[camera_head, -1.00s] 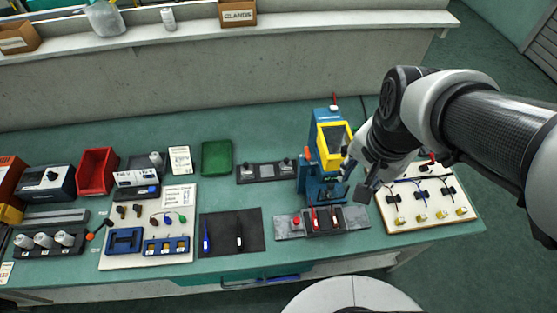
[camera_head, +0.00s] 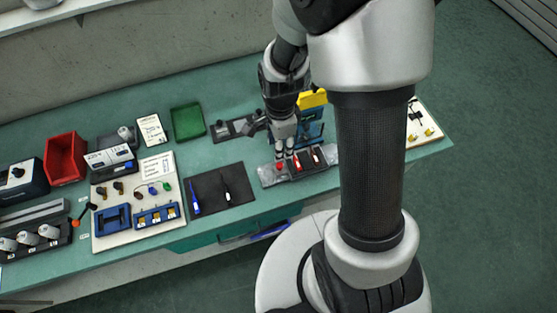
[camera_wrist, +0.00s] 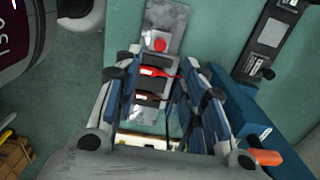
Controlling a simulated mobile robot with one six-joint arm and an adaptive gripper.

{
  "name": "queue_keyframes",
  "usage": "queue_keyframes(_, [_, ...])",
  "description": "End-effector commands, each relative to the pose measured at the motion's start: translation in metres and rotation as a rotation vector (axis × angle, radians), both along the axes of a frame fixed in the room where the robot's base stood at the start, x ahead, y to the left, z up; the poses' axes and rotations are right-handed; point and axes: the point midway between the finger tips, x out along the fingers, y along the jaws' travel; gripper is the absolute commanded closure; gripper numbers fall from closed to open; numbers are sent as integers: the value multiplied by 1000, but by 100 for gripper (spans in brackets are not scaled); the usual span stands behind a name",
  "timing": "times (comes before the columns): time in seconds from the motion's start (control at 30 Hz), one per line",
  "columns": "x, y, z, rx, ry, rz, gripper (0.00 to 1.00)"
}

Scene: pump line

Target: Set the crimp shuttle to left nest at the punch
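The punch (camera_head: 309,128) is a blue press with a yellow guard (camera_head: 312,98), partly hidden behind my arm. In front of it lies a grey rail (camera_head: 268,178) carrying the dark crimp shuttle (camera_head: 304,167). Two red-marked pieces sit in the shuttle, with a red knob (camera_head: 280,166) at its left. In the wrist view the shuttle (camera_wrist: 153,84) and red knob (camera_wrist: 159,45) show between my fingers. My gripper (camera_head: 284,150) is above the shuttle's left part, pointing down. Its fingers (camera_wrist: 160,72) stand apart, empty. I cannot tell whether they touch the shuttle.
A green tray (camera_head: 187,122), a red bin (camera_head: 66,158) and a white board (camera_head: 109,240) with blue fixtures are further left. My arm hides much of the table's right side.

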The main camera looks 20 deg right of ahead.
Motion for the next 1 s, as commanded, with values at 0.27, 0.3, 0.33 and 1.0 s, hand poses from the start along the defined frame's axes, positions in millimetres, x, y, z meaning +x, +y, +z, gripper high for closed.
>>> queue_keyframes(0.27, [-1, 0, -64, 0, 3, 1, 62])
queue_keyframes(0.3, [-1, 0, -72, 0, 4, 1, 62])
queue_keyframes(0.33, [-1, 0, -77, 0, 2, 1, 62])
queue_keyframes(1.0, [0, 0, -105, 0, -1, 1, 67])
